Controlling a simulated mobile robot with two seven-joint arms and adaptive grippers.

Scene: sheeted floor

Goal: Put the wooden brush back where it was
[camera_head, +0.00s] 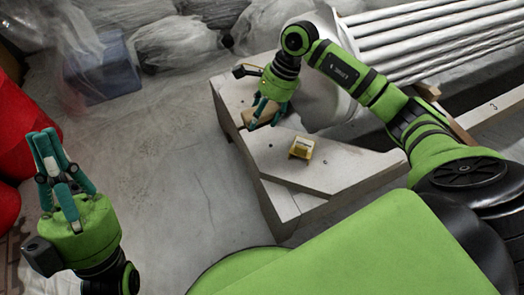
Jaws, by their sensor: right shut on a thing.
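The wooden brush (247,116) shows as a light brown block between the fingers of my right gripper (257,118). The gripper is shut on it, above the left part of the low grey-white table (300,182). The fingers hide part of the brush, and I cannot tell whether it touches the tabletop. My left gripper (48,148) points up at the far left, over the floor and away from the table. It holds nothing visible, and how far its fingers are apart is unclear.
White pipes (430,40) lie at the upper right. Sheeted bundles (175,42), a blue-grey box (105,72) and a red object (22,125) border the clear sheeted floor.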

